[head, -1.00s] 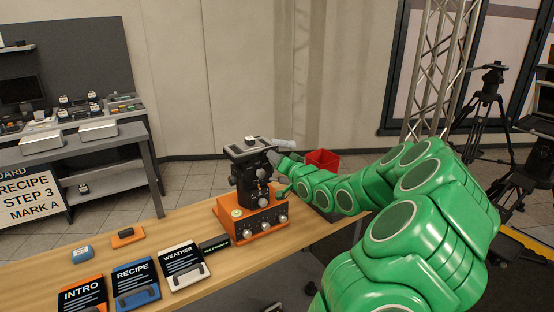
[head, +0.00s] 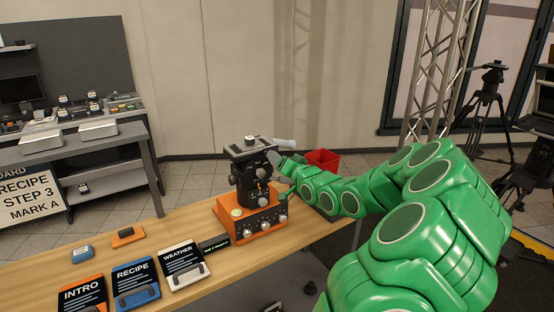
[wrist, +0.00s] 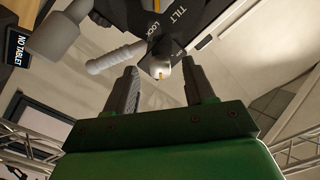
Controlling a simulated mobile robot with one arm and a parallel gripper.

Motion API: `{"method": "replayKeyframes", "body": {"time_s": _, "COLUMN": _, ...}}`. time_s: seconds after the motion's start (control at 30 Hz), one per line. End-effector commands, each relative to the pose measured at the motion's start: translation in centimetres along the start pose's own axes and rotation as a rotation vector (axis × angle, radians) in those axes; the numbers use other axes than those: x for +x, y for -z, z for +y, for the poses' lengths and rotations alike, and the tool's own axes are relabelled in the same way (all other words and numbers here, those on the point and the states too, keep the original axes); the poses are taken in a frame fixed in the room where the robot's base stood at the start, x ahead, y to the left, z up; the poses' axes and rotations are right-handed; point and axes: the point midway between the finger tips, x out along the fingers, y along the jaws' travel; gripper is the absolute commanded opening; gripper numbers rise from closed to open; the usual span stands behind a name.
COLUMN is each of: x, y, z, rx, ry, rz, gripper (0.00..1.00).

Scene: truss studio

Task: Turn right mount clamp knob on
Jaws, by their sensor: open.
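The black camera mount (head: 250,172) stands on an orange base box (head: 236,212) with silver knobs on its front, on the wooden table. My gripper (head: 275,160) is at the right side of the mount's upper part. The knob is on a black part (wrist: 185,22) lettered "TILT LOCK". The fingers appear apart from the knob; whether either touches it is unclear.
A grey handle (wrist: 115,57) sticks out left of the knob, near the left finger. A red bin (head: 322,158) is behind my arm. Cards marked INTRO (head: 82,296), RECIPE (head: 136,284) and WEATHER (head: 183,265) lie at the table's front left.

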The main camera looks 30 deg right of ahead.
Motion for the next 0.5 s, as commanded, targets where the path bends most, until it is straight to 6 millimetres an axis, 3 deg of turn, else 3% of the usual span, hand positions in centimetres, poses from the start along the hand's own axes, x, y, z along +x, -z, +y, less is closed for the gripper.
{"method": "replayKeyframes", "body": {"time_s": 0.5, "x": -5.0, "y": -0.1, "z": 0.0, "rx": 0.0, "ry": 0.0, "rz": -0.003, "gripper": 0.54}}
